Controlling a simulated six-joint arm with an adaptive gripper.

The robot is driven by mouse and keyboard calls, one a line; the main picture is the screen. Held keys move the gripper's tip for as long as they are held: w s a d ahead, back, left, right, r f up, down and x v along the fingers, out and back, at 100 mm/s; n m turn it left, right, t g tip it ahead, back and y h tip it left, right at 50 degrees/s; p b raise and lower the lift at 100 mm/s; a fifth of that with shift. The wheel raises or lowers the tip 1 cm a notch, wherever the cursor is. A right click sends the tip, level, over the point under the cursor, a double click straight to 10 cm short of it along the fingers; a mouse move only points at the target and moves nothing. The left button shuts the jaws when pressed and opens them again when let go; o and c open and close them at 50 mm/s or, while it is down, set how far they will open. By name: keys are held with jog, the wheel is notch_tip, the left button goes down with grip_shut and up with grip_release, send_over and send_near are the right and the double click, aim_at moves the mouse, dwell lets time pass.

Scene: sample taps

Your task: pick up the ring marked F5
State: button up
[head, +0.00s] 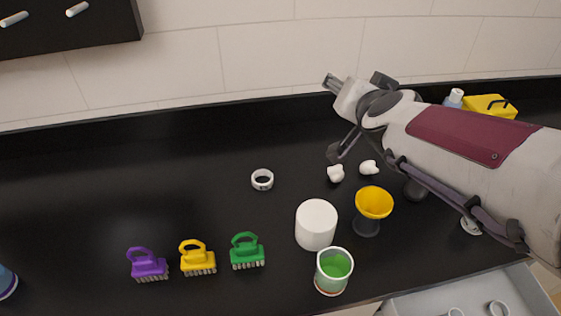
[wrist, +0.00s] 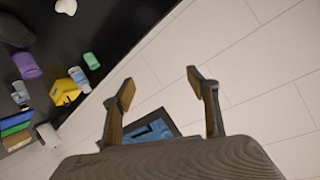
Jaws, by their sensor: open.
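A white ring (head: 262,186) lies flat on the black counter, left of the middle in the head view. It carries a small dark mark that is too small to read. Other white rings show in the open drawer at the bottom right, one of them near its right side (head: 490,308); I see no readable marks on them. My gripper (head: 334,118) is raised at the back of the counter, right of and beyond the ring on the counter. Its fingers are spread and empty, also in the wrist view (wrist: 163,88), where no ring can be made out between them.
Purple (head: 149,268), yellow (head: 198,262) and green (head: 246,254) brushes stand at the front. A white cylinder (head: 316,226), a cup with green contents (head: 332,278) and a yellow funnel (head: 374,202) stand right of them. Two white lumps (head: 336,173) (head: 369,167) lie behind. Counter around the ring is clear.

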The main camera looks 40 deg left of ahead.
jog(key=a+f, duration=0.4)
jog(key=a, duration=0.4)
jog(key=m+t+h, duration=0.1)
jog(key=m+h, duration=0.1)
jog(key=h, duration=0.5)
send_near(268, 175)
jog(key=shift+s+r, duration=0.15)
jog(key=shift+s, duration=1)
jog(key=shift+w, duration=0.1)
jog(key=shift+x, duration=1.25)
jog(key=shift+w, duration=0.1)
jog(key=shift+r+x, duration=0.15)
jog(key=shift+x, duration=1.15)
jog(key=shift+r+x, duration=0.1)
jog(key=shift+x, duration=1.15)
jog(key=shift+w, duration=0.1)
